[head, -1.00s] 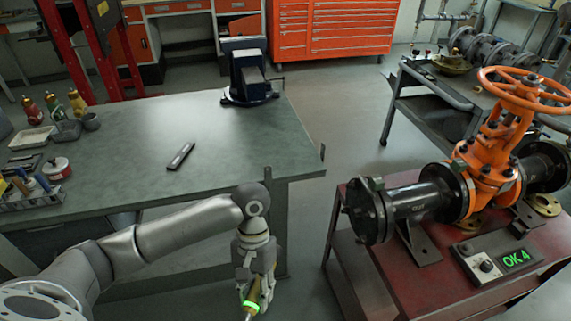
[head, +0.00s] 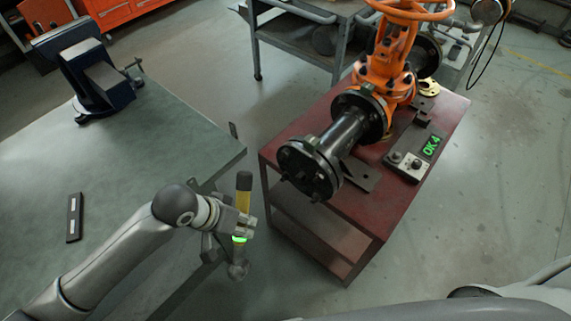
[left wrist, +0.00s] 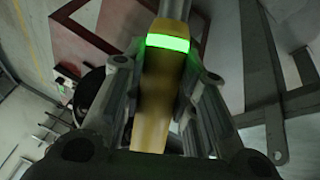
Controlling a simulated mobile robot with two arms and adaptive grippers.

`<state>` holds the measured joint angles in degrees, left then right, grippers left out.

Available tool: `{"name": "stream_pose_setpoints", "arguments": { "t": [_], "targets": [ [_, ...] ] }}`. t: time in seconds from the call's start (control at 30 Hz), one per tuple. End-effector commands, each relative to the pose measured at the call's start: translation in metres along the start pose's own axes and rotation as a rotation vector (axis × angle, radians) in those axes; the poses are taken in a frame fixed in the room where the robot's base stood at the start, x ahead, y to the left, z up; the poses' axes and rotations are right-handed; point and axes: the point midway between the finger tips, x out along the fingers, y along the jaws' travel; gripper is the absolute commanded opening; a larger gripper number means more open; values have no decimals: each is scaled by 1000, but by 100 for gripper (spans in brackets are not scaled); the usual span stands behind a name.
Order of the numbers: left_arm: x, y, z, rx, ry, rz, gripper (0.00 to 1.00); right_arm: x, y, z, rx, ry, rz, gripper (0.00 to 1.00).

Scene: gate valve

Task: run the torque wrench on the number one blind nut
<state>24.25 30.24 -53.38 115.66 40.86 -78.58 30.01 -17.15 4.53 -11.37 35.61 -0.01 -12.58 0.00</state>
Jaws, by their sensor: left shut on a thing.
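My left gripper (head: 240,226) is shut on the torque wrench (head: 244,199), in the gap between bench and red cart. The wrench has a yellow handle with a dark end pointing up and a glowing green ring; its lower end points down. In the left wrist view the wrench (left wrist: 153,95) lies between the fingers (left wrist: 155,85), its grey shaft running off the top. The black blind flange (head: 308,168) closes the near end of the valve's pipe, right of the gripper and apart from it. Its nuts are small; I cannot tell which is number one. My right gripper is not in view.
The orange gate valve (head: 385,68) stands on the red cart (head: 360,225), beside a control box (head: 416,150) reading "OK 4". The green workbench (head: 130,160) at left bears a vise (head: 98,82) and a dark bar (head: 74,217). A grey cart (head: 300,38) stands behind.

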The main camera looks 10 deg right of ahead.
Motion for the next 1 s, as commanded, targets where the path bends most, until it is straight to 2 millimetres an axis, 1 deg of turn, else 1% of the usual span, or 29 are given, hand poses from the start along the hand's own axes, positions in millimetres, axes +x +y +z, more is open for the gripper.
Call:
{"name": "stream_pose_setpoints", "arguments": {
  "t": [0.03, 0.1, 0.2, 0.4, 0.53, 0.6, 0.7, 1.0],
  "targets": [
    [-3, 10, -12, 50, 66, 31, 0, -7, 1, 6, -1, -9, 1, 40],
    [-3, 21, -26, 121, 158, 70, 0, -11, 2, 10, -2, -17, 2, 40],
    [-5, 37, -49, 213, 292, 132, 0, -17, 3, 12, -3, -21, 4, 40],
    [-19, 69, -95, 338, 536, 250, 0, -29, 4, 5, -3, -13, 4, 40],
    [-30, 86, -118, 372, 651, 295, 0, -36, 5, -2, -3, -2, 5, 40],
    [-36, 92, -127, 380, 693, 307, 0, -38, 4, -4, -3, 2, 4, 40],
    [-40, 97, -133, 385, 726, 314, 0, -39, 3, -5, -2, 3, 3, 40],
    [-40, 97, -135, 386, 735, 315, 0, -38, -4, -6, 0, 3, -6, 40]
  ]
}}
